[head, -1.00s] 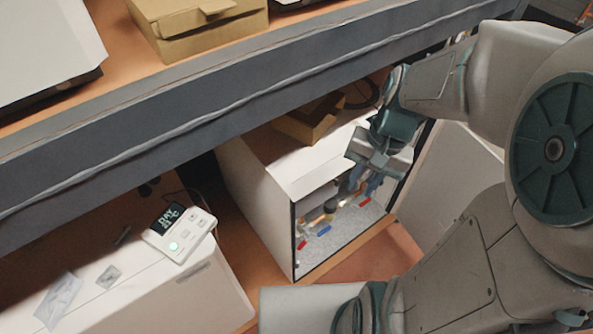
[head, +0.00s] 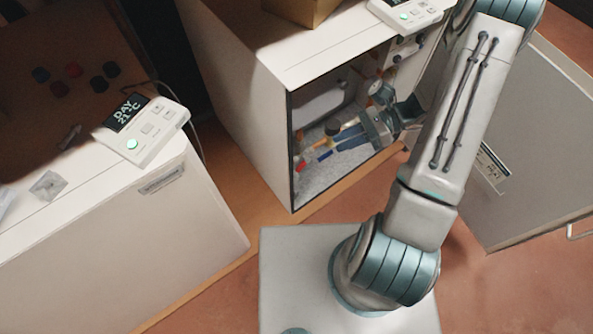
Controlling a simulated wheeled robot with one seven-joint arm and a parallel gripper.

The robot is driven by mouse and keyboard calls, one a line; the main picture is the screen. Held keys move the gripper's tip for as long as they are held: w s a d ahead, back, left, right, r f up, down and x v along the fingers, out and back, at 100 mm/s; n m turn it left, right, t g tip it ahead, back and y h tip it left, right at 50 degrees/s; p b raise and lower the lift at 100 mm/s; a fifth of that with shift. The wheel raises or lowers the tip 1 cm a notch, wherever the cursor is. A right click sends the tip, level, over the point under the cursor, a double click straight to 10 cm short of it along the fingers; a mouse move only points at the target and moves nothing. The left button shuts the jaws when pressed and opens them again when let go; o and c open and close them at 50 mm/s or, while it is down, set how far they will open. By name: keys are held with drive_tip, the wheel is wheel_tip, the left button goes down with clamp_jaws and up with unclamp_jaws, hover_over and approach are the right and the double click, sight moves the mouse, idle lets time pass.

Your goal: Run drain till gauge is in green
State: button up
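The open white heat pump cabinet (head: 245,110) stands in the middle of the head view, with pipes and small valves inside. A small round part that looks like the gauge (head: 381,92) is at the right of the opening; its needle and colours are too small to read. A blue valve handle (head: 325,155) and a red valve handle (head: 300,165) sit low at the left inside. My gripper (head: 338,136) reaches in from the right, its fingers pointing left near these valves. I cannot tell whether it touches one or how far its fingers are apart.
A white control unit (head: 143,130) reading DAY 21°C sits on another white cabinet (head: 130,235) at the left. A second control unit (head: 405,14) lies on the open cabinet's top. A detached-looking panel (head: 510,150) stands at the right. Bare floor (head: 510,290) shows at lower right.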

wheel_tip(320, 180, down, 17)
drive_tip(key=w+d+m+t+y+b, duration=0.1)
drive_tip(key=m+t+y+b, duration=0.4)
drive_tip(key=m, duration=0.3)
drive_tip(key=w+a+m+b, duration=0.1)
drive_tip(key=a+b, duration=0.4)
drive_tip(key=a, duration=0.8)
drive_tip(key=shift+w+f+t+h, duration=0.4)
drive_tip(key=shift+w+f, duration=0.05)
drive_tip(key=shift+w, duration=0.1)
drive_tip(key=shift+a, duration=0.1)
clamp_jaws()
